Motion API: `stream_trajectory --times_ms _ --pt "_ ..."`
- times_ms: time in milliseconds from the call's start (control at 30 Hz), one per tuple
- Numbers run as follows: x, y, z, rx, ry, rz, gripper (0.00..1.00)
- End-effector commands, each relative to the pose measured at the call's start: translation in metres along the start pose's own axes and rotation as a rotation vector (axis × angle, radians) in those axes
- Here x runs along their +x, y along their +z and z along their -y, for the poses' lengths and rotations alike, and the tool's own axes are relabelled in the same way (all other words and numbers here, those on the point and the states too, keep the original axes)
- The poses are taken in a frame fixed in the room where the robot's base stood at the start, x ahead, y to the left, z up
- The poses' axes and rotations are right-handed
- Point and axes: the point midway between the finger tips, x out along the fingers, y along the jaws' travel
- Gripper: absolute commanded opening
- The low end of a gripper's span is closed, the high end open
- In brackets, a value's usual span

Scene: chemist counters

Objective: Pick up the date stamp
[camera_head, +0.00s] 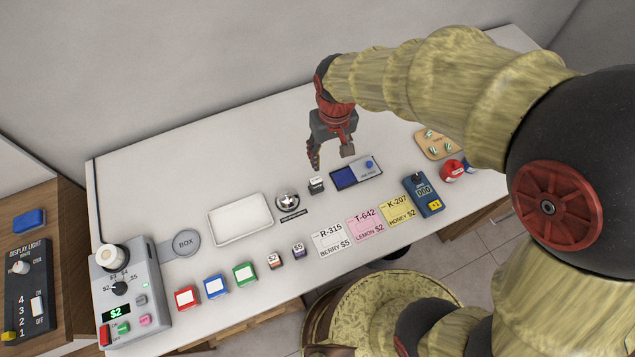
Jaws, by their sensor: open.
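A small dark block with a pale top, which looks like the date stamp (316,185), stands on the white counter between the bell and the blue ink pad. Its label is too small to read. My gripper (331,160) is open and empty, pointing down above the counter. Its fingertips appear just behind and above the small dark block in the picture, apart from it. The exact height gap cannot be told from this one view.
The ink pad (357,173) lies right of the block, the silver bell (287,201) left of it. A white tray (240,238) lies further left. Several labelled cards (366,225) and a blue counter device (423,195) are in front. The counter's back left (180,180) is clear.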

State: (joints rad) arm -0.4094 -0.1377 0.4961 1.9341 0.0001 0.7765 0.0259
Motion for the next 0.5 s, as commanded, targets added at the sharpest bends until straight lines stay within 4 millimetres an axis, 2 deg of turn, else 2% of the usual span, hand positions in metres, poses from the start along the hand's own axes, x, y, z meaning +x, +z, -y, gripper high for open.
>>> stream_trajectory --times_ms 33,100,200,500 --pt "0.016 -0.004 0.011 -0.024 -0.001 0.027 0.48" --pt "0.032 -0.007 0.022 -0.044 -0.001 0.05 0.48" --pt "0.047 -0.009 0.03 -0.061 -0.001 0.067 0.48" --pt "0.078 -0.007 0.033 -0.067 0.0 0.074 0.48"
